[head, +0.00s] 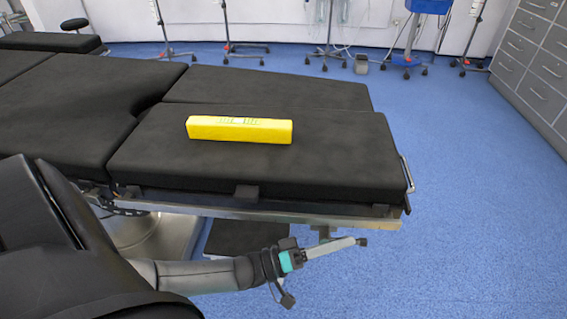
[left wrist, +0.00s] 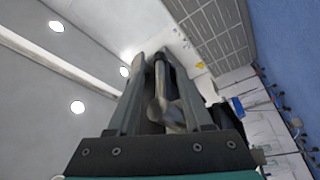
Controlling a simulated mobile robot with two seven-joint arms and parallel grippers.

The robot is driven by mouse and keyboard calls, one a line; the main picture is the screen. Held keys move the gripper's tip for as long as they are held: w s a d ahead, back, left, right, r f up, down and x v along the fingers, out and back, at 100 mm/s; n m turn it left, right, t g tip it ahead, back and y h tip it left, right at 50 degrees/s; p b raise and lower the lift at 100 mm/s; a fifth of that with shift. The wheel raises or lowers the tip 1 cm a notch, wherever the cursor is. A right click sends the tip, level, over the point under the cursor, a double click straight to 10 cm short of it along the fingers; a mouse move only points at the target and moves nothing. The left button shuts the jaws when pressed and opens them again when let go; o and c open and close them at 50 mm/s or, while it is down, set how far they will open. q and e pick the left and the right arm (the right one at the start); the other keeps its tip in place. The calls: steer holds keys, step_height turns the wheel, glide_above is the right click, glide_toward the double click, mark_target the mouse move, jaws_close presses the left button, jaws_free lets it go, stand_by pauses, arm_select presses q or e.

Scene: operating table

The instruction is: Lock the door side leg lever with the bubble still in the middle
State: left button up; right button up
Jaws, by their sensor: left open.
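A yellow spirit level (head: 240,130) lies flat on the near leg section (head: 330,160) of the black operating table. Its vial shows as a small pale window on top, and the bubble is too small to make out. My left gripper (head: 345,245) is just below the table's side rail, near the end of that section, pointing right. It is open. A short metal piece (head: 325,231), perhaps the leg lever, hangs under the rail right by the fingers. In the left wrist view, a grey rounded part (left wrist: 165,108) shows between the fingers (left wrist: 160,75); I cannot tell whether they touch it.
The metal side rail (head: 270,215) runs just above my left gripper. A second leg section (head: 270,88) lies beside the near one. Grey drawer cabinets (head: 540,60) stand at the right, and wheeled stands along the back wall. The blue floor (head: 470,200) right of the table is clear.

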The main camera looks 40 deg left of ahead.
arm_select(q)
steer(key=p+v, duration=0.1)
steer(key=v, duration=1.2)
steer(key=shift+a, duration=0.15)
arm_select(e)
steer(key=shift+s+d+r+g+h, duration=0.15)
steer(key=shift+s+d+g+h, duration=0.15)
steer(key=shift+s+d+g, duration=0.4)
steer(key=shift+s+d+r+g+h, duration=0.15)
steer(key=shift+s+d+g+h, duration=0.15)
steer(key=shift+s+d+g, duration=0.35)
arm_select(q)
steer(key=shift+s, duration=0.1)
arm_select(e)
steer(key=shift+d, duration=0.1)
